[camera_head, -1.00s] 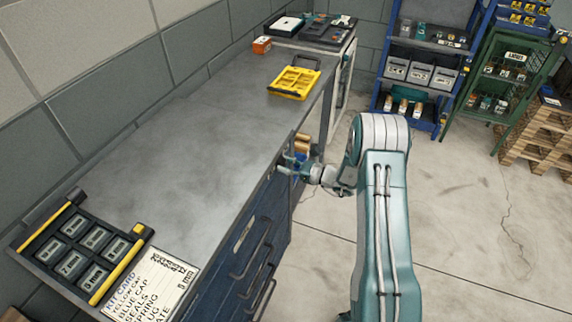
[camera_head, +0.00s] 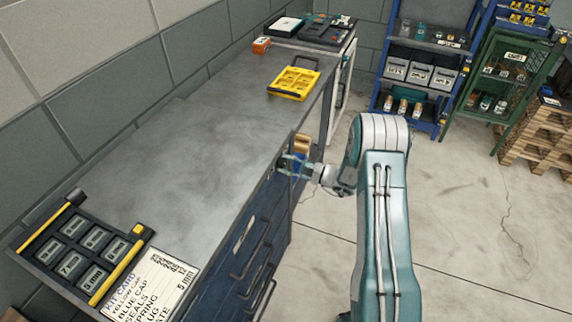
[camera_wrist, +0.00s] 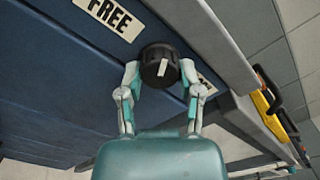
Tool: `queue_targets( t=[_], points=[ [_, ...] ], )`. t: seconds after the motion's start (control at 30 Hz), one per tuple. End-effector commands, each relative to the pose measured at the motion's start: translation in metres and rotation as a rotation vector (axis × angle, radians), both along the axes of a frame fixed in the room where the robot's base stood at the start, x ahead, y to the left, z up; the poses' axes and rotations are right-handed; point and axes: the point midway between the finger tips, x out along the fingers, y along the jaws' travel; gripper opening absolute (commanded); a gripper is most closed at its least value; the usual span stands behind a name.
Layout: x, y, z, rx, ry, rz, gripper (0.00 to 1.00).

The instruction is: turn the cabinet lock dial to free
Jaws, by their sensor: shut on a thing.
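The lock dial (camera_wrist: 160,66) is a round black knob with a pale mark, on the dark blue cabinet front (camera_wrist: 50,75) in the wrist view. My gripper (camera_wrist: 160,78) is shut on it, one finger on each side. A white label reading FREE (camera_wrist: 112,18) is up and left of the dial. A second pale label (camera_wrist: 205,82) is partly hidden behind the right finger. In the head view my gripper (camera_head: 290,166) is at the far end of the cabinet front, below the bench edge; the dial cannot be made out there.
The grey bench top (camera_head: 185,135) holds a yellow tray (camera_head: 293,83), a black tray of numbered compartments (camera_head: 75,250) and a printed card (camera_head: 150,285). Drawer handles (camera_head: 250,262) stick out of the cabinet's near front. A brown rounded thing (camera_head: 302,143) is close beside my gripper.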

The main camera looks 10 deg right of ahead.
Motion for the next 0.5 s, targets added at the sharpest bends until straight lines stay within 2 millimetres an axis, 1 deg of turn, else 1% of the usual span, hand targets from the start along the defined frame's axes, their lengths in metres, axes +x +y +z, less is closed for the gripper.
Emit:
queue_targets(
  t=[0.2, 0.5],
  points=[
    [0.0006, 0.0003, -0.0003, -0.084, -0.113, 0.0, 0.0],
    [0.0005, 0.0005, -0.0008, -0.145, -0.195, 0.001, 0.0]
  ],
)
